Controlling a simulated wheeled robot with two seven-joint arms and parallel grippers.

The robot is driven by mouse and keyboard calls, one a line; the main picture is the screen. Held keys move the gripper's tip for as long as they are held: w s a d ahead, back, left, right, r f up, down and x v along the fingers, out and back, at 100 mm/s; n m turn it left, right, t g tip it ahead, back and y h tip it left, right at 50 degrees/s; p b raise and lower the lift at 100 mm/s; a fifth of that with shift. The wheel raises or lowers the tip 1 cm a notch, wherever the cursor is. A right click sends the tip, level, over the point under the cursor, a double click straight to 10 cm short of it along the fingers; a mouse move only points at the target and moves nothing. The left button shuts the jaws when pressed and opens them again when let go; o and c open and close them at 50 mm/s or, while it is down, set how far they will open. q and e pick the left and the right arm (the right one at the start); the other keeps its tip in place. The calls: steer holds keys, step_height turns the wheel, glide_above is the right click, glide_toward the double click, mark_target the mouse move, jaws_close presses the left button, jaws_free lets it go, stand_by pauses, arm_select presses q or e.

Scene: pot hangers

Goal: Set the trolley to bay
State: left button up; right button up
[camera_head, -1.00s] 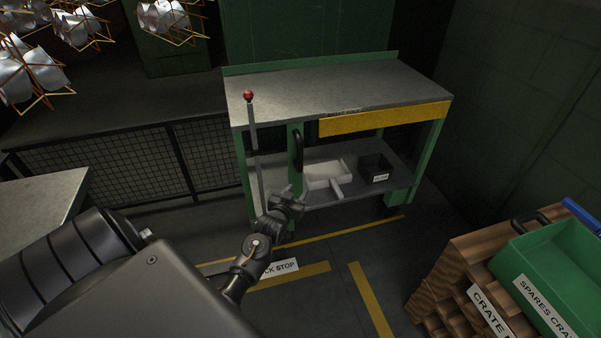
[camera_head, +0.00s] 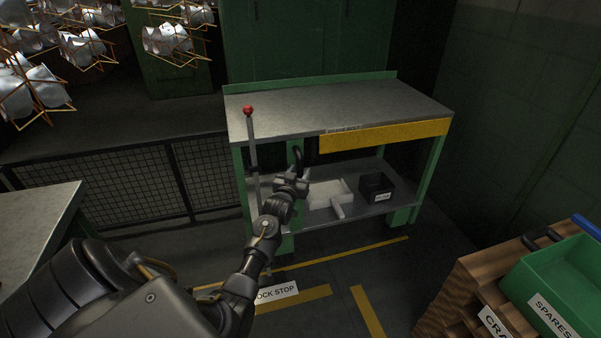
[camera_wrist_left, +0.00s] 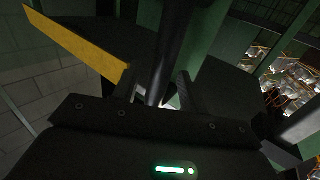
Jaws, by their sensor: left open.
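A green-framed trolley or bench (camera_head: 330,107) with a grey top and a yellow front panel (camera_head: 385,135) stands in the middle of the head view. I cannot tell whether it has wheels. A black upright handle (camera_head: 298,153) is on its front left post. My left gripper (camera_head: 301,176) is open at the lower part of this handle. In the left wrist view a dark bar (camera_wrist_left: 168,45), likely the handle, runs between the open fingers (camera_wrist_left: 158,95). Yellow floor lines (camera_head: 368,312) and a "DOCK STOP" label (camera_head: 276,293) lie in front. My right gripper is out of view.
A red-knobbed upright rod (camera_head: 250,140) stands just left of the handle. The lower shelf holds a white tray (camera_head: 325,195) and a black bin (camera_head: 376,186). A green spares crate (camera_head: 560,275) is at right. A mesh barrier (camera_head: 130,190) stands behind at left.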

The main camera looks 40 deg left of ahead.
arm_select(q)
steer(key=shift+x, duration=0.8)
steer(key=shift+c, duration=0.3)
jaws_close()
steer(key=shift+d+f, duration=0.1)
